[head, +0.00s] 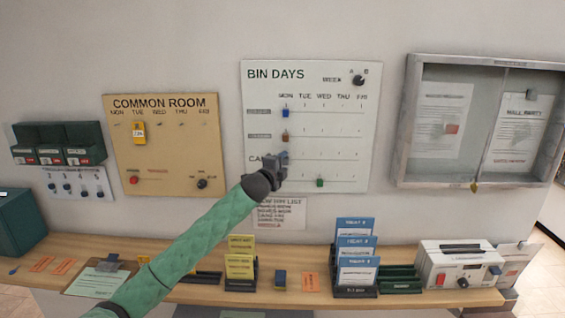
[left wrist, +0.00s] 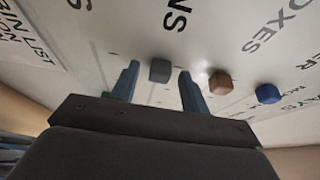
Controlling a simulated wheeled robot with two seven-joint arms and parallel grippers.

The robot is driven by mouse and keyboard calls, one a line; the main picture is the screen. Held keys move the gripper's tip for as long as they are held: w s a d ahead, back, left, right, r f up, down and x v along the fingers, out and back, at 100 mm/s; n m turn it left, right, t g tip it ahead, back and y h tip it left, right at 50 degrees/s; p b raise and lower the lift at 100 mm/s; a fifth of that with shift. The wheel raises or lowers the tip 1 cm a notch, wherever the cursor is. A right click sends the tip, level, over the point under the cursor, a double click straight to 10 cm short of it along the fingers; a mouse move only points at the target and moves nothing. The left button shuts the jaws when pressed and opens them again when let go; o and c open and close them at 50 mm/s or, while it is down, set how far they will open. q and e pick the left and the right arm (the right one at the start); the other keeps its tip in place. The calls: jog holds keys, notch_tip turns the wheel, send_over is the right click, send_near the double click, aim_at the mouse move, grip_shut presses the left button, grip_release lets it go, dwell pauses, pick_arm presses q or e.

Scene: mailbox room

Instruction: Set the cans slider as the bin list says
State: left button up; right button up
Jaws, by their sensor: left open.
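The white BIN DAYS board (head: 345,130) has several slider rows under MON to FRI. My left gripper (head: 279,162) is at the left end of the CANS row and hides part of its label. In the left wrist view the grey cans slider (left wrist: 160,70) shows between the two open fingers of my left gripper (left wrist: 159,78); I cannot tell whether they touch it. The blue slider (head: 285,112) and brown slider (head: 285,136) stand under MON, the green slider (head: 320,182) near WED. The bin list (head: 280,213) hangs below, its lines too small to read. My right gripper is not in view.
The board also has a dark WEEK A/B knob (head: 358,80). A yellow COMMON ROOM board (head: 165,150) hangs left, a glass notice case (head: 480,120) right. Below, a wooden counter (head: 205,293) carries card holders (head: 356,270) and a white box (head: 455,262).

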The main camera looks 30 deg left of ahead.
aim_at(359, 161)
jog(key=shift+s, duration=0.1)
pick_arm(q)
jog(key=shift+w, duration=0.1)
grip_shut()
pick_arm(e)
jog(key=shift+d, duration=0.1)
